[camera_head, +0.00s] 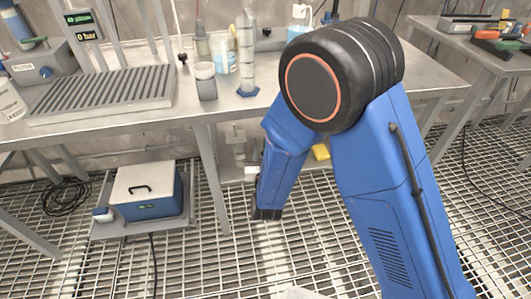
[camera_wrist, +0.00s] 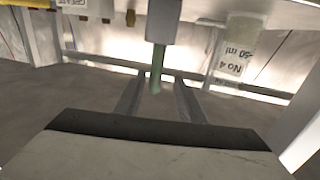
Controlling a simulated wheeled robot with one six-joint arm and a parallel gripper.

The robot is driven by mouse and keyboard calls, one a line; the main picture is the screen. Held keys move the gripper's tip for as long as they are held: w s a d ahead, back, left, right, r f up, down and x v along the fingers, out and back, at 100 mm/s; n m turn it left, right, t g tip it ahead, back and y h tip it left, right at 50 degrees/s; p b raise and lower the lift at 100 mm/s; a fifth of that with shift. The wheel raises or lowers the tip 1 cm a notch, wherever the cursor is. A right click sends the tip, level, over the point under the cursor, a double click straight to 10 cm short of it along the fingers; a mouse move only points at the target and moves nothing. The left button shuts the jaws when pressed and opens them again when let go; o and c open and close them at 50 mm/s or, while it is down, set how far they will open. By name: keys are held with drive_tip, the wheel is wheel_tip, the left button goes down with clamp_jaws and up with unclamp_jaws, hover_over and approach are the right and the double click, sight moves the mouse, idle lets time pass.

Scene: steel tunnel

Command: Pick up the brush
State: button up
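In the wrist view, a thin green rod (camera_wrist: 156,72), possibly the brush's handle, sticks out of a grey block or cylinder (camera_wrist: 164,20). Its other end is hidden, so I cannot confirm that it is the brush. My gripper (camera_wrist: 157,76) is open. Its two fingers stand apart, one on each side of the rod, with visible gaps. I cannot tell how far along the fingers the rod lies in depth. In the head view, my blue arm reaches down in front of the bench, and the fingers and the brush are not clearly visible.
A steel bench (camera_head: 270,118) carries a grooved rack (camera_head: 105,92), a cup (camera_head: 205,80) and a graduated cylinder (camera_head: 246,55). A blue-and-white box (camera_head: 145,190) stands low at left. A labelled white container (camera_wrist: 235,52) is close by, right of the rod. The grating floor in front is mostly clear.

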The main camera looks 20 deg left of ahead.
drive_tip(key=shift+d+f+x, duration=0.1)
drive_tip(key=shift+x, duration=0.8)
drive_tip(key=shift+d+f+x, duration=0.1)
drive_tip(key=shift+d+x, duration=0.05)
drive_tip(key=shift+x, duration=0.7)
drive_tip(key=shift+d+f+x, duration=0.1)
drive_tip(key=shift+f+x, duration=0.05)
drive_tip(key=shift+x, duration=0.75)
drive_tip(key=shift+w, duration=0.15)
clamp_jaws()
